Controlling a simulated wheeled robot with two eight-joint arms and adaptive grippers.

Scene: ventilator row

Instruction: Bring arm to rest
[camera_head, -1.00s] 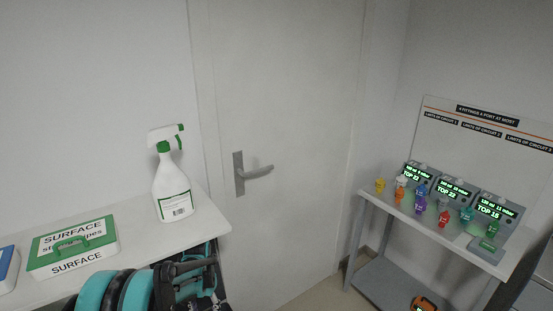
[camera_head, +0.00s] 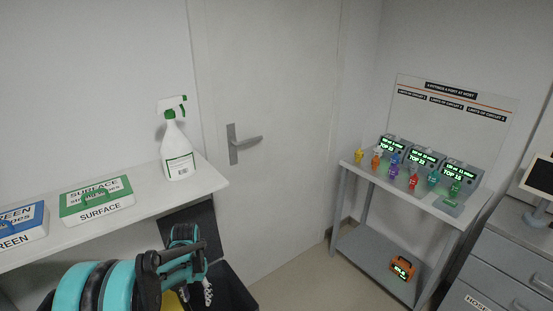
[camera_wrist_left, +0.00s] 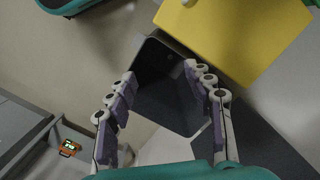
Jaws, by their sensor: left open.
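My left arm comes in at the lower left of the head view, with teal and black links. Its gripper (camera_head: 196,293) hangs low in front of the shelf edge, partly hidden by the arm. In the left wrist view the two purple-padded fingers of the gripper (camera_wrist_left: 160,77) stand wide apart, with nothing held between them. A dark flat panel (camera_wrist_left: 165,90) shows beyond the fingers. My right gripper is in neither view.
A white shelf (camera_head: 140,215) holds a spray bottle (camera_head: 176,150), a green wipes box (camera_head: 97,199) and a blue one (camera_head: 22,226). A dark bin (camera_head: 235,292) stands below. A yellow box (camera_wrist_left: 235,35) lies close to the fingers. A grey table (camera_head: 425,202) holds several coloured fittings.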

